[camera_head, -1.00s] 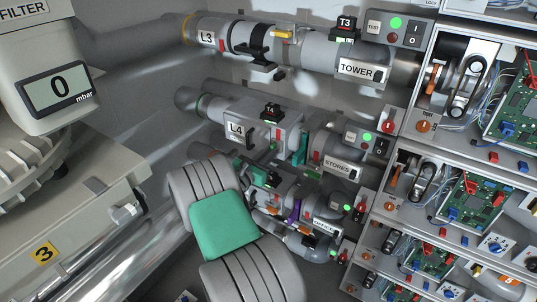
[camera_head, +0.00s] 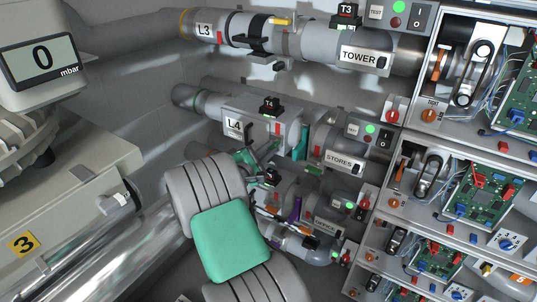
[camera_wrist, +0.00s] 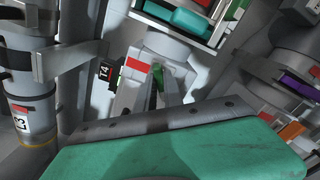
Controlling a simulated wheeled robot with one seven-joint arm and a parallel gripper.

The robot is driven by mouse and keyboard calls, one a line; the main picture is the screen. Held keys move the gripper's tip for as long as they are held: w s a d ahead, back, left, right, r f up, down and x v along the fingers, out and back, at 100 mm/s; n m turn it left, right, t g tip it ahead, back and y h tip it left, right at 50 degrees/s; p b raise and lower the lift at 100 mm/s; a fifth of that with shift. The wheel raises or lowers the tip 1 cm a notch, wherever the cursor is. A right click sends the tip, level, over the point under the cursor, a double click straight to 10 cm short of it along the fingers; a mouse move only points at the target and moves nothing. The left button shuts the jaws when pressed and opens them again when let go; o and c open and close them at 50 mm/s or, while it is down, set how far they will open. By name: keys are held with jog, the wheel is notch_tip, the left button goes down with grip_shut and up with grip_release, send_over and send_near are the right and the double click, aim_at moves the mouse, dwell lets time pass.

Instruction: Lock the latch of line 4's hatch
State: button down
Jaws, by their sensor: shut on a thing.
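Line 4 is the grey pipe labelled L4 (camera_head: 234,126) in the head view, with a boxy grey housing (camera_head: 262,124) and a black T4 tag (camera_head: 270,106) on it. My gripper (camera_head: 262,154) is at the lower side of this housing, partly hidden behind my arm. In the wrist view my gripper's grey fingers (camera_wrist: 156,88) are close together at a grey rounded part with a red mark (camera_wrist: 140,66). A small green piece (camera_wrist: 158,74) shows between them. The gripper is shut on what seems to be the latch, mostly hidden by the fingers.
Line L3 (camera_head: 204,30) with its TOWER label (camera_head: 362,56) runs above. The STORES part (camera_head: 340,160) lies to the right, and another line (camera_head: 318,224) lies close below. Open electronics racks (camera_head: 480,190) fill the right side. A filter unit (camera_head: 60,180) stands at left.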

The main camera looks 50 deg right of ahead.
jog(key=shift+f+m+b, duration=0.15)
jog(key=shift+m+b, duration=1.35)
jog(key=shift+m, duration=0.3)
jog(key=shift+f+m+b, duration=0.1)
jog(key=shift+m+b, duration=1.4)
jog(key=shift+m, duration=0.3)
jog(key=c, duration=1.5)
grip_release()
jog(key=shift+r, duration=0.1)
jog(key=shift+o, duration=0.2)
jog(key=a, duration=0.7)
jog(key=shift+s+a+b, duration=0.35)
jog(key=shift+s+a, duration=0.05)
jog(key=shift+s, duration=0.05)
